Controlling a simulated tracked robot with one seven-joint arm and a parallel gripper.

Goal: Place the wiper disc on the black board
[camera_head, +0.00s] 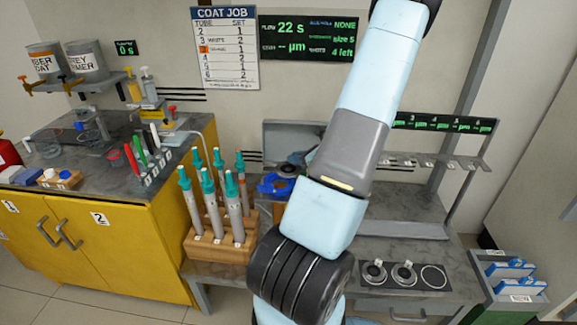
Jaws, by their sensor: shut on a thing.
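The black board (390,284) lies on the low grey bench at the right. Two round wiper discs (374,273) (404,274), each with a small pale tag, sit on its left and middle places. The right place shows only a pale ring outline (433,277) with dark board inside it. My light-blue and grey arm crosses the middle of the view. I cannot see my gripper or anything in it; the arm's end is hidden or out of frame.
A wooden rack (218,250) of teal-capped tubes stands left of my arm. A blue item (275,184) lies partly behind the arm. A grey stand (405,228) is behind the board. A bin with blue-white packs (515,278) is at the right, a yellow cabinet (130,250) at the left.

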